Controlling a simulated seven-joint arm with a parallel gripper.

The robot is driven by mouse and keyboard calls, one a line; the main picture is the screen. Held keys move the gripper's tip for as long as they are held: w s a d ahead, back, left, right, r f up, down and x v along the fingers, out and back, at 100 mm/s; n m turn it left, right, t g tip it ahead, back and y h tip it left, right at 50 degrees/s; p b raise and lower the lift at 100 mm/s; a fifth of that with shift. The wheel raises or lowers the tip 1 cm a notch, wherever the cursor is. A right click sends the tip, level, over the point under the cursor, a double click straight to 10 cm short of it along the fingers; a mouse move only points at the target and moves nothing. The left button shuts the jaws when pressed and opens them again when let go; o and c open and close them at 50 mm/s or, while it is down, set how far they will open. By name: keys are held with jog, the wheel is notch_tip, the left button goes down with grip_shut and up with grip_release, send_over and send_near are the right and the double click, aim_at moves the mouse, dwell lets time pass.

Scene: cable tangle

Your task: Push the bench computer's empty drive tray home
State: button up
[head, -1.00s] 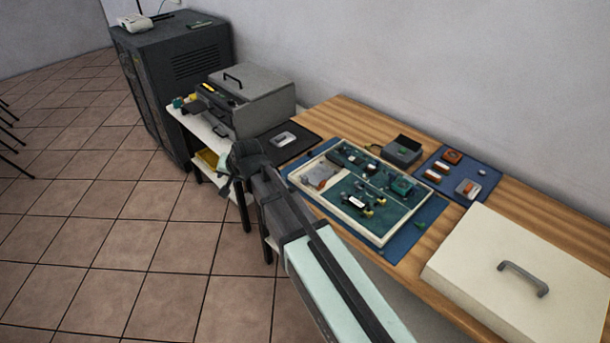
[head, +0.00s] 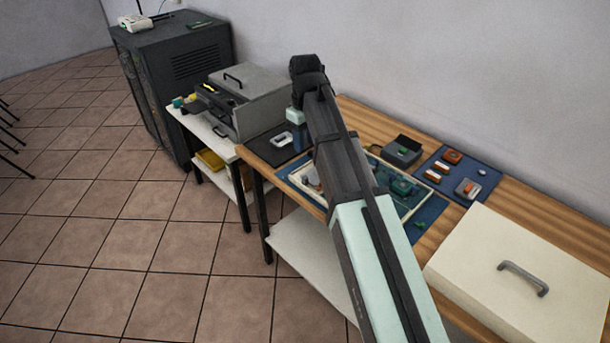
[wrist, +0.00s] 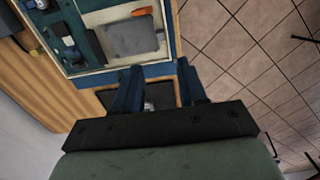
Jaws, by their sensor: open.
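The bench computer is the grey box (head: 250,100) with a black handle on top, standing on the white side table left of the bench. Its front faces left, with dark and yellow parts. A dark flat piece (head: 192,107) juts from that front; I cannot tell surely whether it is the drive tray. My gripper (wrist: 158,68) is open and empty in the wrist view, its two blue fingers apart above the bench's edge. In the head view my arm's end is right of the computer, apart from it, and the fingers are hidden. The computer is not recognisable in the wrist view.
A white-framed board tray (head: 408,212) lies on the wooden bench, partly behind my arm. A dark mat (head: 268,148) with a grey item lies near the computer. A white lidded box (head: 525,270) stands at right.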

aim_at(305, 177)
notch_tip(305, 177, down, 14)
jog(key=shift+r, duration=0.2)
dwell(0.4)
jog(key=shift+c, duration=0.3)
jog(key=shift+a, duration=0.1)
grip_shut()
dwell(0.3)
